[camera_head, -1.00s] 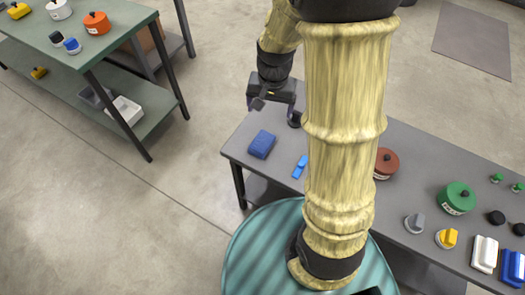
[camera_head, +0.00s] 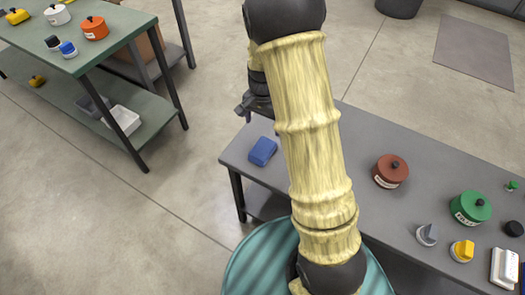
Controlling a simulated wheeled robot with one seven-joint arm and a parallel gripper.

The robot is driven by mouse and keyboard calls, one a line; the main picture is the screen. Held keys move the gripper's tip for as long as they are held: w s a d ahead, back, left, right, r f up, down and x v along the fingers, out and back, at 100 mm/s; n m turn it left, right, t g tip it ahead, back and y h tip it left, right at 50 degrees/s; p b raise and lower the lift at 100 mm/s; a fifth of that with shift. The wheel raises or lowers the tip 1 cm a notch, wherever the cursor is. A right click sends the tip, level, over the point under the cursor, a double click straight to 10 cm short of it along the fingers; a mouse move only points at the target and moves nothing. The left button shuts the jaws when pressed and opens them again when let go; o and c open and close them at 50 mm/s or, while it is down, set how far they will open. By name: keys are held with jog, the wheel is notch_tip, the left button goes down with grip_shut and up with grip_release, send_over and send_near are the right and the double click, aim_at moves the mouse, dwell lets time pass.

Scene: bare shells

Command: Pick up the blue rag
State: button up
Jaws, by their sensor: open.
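A blue, folded-looking block (camera_head: 262,151), which looks like the blue rag, lies on the near left end of the grey table. My gripper (camera_head: 243,106) is partly in view above the table's far left corner, beyond the blue rag and apart from it. Its jaws are open and nothing shows between them. My arm hides part of the gripper and the middle of the table.
A green-topped table (camera_head: 100,45) with lidded pots stands at the upper left. Open floor lies between the tables.

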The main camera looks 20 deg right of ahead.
send_over(263, 148)
notch_tip(263, 148, down, 9)
jog(key=shift+s+r+b, duration=0.1)
jog(key=shift+r+b, duration=0.1)
jog(key=shift+b, duration=0.1)
jog(key=shift+f, duration=2.6)
jog(key=c, duration=1)
jog(key=shift+r, duration=0.15)
jog(key=shift+c, duration=0.2)
notch_tip(263, 148, up, 10)
